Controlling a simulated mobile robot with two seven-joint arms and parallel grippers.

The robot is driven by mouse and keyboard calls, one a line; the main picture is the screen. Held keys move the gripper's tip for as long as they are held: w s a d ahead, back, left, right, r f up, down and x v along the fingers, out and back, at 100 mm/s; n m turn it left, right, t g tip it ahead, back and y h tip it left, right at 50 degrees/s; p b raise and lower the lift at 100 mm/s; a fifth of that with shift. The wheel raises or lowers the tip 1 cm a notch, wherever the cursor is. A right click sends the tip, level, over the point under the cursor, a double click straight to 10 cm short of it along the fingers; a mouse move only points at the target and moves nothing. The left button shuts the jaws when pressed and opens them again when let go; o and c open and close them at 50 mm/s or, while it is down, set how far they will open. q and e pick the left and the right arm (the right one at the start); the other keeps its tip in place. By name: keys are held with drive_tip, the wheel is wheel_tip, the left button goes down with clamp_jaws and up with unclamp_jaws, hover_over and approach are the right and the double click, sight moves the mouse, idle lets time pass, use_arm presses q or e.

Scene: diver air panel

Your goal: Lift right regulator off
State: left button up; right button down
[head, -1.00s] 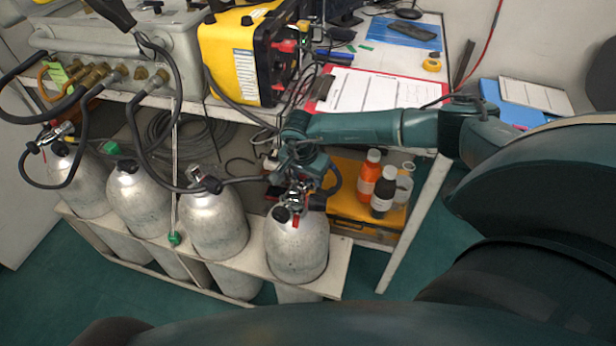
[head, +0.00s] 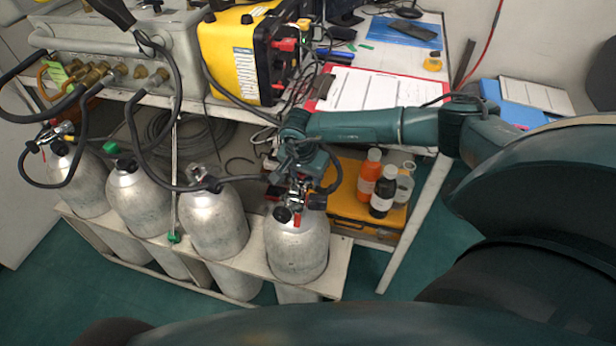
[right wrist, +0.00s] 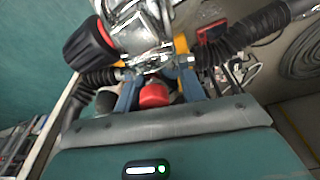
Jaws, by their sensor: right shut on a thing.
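The right regulator (head: 292,199) is a chrome fitting with black ends and a red part, at the top of the rightmost grey cylinder (head: 297,250). A black hose runs from it. My right gripper (head: 299,180) is shut on it from behind, and the wrist hides part of it. In the right wrist view, the chrome regulator (right wrist: 142,38) fills the top middle, with blue fingers (right wrist: 160,92) around its lower part and a red piece between them. I cannot tell whether it touches the valve. My left gripper is not in view.
Several more cylinders stand left in the same white rack (head: 340,258), with hoses looping over them. A table holds a yellow case (head: 230,55) and a red clipboard (head: 365,92). Orange and dark bottles (head: 383,192) stand on a yellow box, right of the gripper.

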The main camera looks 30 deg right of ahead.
drive_tip(key=shift+w+a+n, duration=0.1)
drive_tip(key=shift+w+n, duration=0.1)
drive_tip(key=shift+n, duration=0.1)
drive_tip(key=shift+w+a+n+b, duration=0.15)
drive_tip(key=shift+w+n+b, duration=0.05)
drive_tip(key=shift+n+b, duration=0.2)
drive_tip(key=shift+w+a+n, duration=0.15)
drive_tip(key=shift+n, duration=0.25)
drive_tip(key=shift+w+a+r+n+t+b, duration=0.1)
drive_tip(key=shift+w+a+n+t+b, duration=0.15)
drive_tip(key=shift+n+b, duration=0.2)
drive_tip(key=shift+r, duration=0.25)
drive_tip(key=shift+w+d+p+v, duration=0.1)
drive_tip(key=shift+p+v, duration=0.35)
drive_tip(key=shift+v, duration=0.2)
drive_tip(key=shift+w+d+p+v, duration=0.1)
drive_tip(key=shift+p+v, duration=0.35)
drive_tip(key=shift+v, duration=0.15)
drive_tip(key=shift+w+d+p+v, duration=0.1)
drive_tip(key=shift+d+p+v, duration=0.05)
drive_tip(key=shift+p+v, duration=0.4)
